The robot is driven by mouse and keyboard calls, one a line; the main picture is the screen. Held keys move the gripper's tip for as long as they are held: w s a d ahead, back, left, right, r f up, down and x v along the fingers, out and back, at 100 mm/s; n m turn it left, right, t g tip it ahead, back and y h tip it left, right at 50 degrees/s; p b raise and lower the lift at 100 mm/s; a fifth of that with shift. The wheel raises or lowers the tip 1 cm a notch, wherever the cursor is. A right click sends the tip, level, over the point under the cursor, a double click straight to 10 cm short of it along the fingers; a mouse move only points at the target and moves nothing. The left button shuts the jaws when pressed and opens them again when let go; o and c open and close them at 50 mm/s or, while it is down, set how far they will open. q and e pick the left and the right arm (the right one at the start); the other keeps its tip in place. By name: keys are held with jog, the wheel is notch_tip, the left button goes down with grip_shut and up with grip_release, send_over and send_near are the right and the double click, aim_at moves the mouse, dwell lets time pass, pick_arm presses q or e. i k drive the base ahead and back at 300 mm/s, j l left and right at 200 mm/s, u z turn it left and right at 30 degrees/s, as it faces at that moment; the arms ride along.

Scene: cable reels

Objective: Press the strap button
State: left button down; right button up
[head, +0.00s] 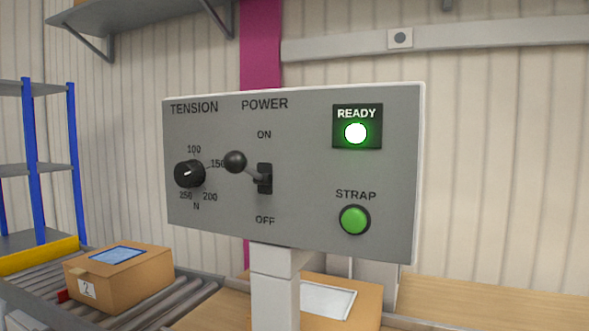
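The green strap button (355,220) is at the lower right of a grey control panel (300,215), under the word STRAP. Nothing touches it. Above it, the READY lamp (356,133) glows green-white. The power lever (236,162) has a black ball knob that sticks out to the left of its slot, between the ON and OFF marks. The tension knob (189,173) is at the panel's left, its white pointer line aimed to the right and slightly up. Neither of my grippers shows in the head view.
The panel stands on a light post (274,290). A cardboard box (119,278) sits on a roller conveyor (190,291) at the lower left. Another box (365,302) is partly hidden behind the post. A blue shelf rack (36,165) stands at the far left. The space before the panel looks clear.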

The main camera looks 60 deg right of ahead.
aim_at(355, 220)
jog(key=z, duration=1.65)
